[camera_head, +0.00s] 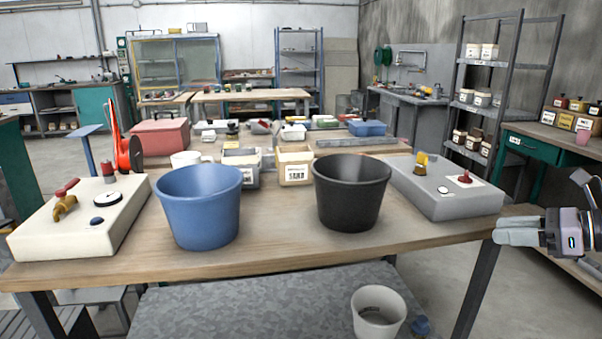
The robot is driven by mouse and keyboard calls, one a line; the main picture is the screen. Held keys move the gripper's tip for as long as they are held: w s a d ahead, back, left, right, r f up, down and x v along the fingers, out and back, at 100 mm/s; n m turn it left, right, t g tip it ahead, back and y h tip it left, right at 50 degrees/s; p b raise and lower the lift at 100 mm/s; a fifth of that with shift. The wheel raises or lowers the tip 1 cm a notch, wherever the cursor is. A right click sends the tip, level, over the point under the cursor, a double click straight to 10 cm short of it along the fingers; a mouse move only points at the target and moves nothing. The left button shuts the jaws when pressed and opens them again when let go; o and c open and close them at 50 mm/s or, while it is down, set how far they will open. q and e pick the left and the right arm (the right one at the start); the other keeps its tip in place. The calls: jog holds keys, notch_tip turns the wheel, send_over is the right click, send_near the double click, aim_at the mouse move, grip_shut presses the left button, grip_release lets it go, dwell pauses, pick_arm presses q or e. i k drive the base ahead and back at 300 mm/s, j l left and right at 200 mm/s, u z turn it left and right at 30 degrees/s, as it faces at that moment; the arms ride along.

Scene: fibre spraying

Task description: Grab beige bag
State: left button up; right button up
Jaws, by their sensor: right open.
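A small beige, open-topped container with a printed label (294,174) stands on the wooden workbench (285,250), behind and between the two buckets. It is the closest match to a beige bag; I cannot tell whether it is a bag or a box. A greyer labelled container (242,164) stands just left of it. My right gripper (516,232) is at the right edge of the view, off the bench's right end. It is open, its fingers point left, and nothing shows between them. It is far from the beige container. My left gripper is out of view.
A blue bucket (202,215) and a black bucket (350,200) stand at the bench's front. A cream panel (100,215) lies at left, a grey panel (445,190) at right. A red box (160,137) and several small trays are behind. A white bucket (378,312) is below.

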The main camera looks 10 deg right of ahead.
aim_at(295, 163)
jog(key=i+l, duration=0.2)
jog(key=l, duration=0.15)
jog(key=i+l, duration=0.2)
jog(key=l, duration=0.2)
jog(key=i+l, duration=0.2)
jog(key=l, duration=0.15)
jog(key=i+l, duration=0.2)
jog(key=l, duration=0.15)
jog(key=i+l, duration=0.2)
jog(key=l, duration=0.2)
jog(key=i+l, duration=0.2)
jog(key=l, duration=0.15)
jog(key=i+l+u, duration=0.1)
jog(key=u, duration=1.05)
jog(key=i+j+u, duration=0.15)
jog(key=u, duration=0.15)
jog(key=i+j+u, duration=0.25)
jog(key=k+j, duration=0.05)
jog(key=j, duration=0.1)
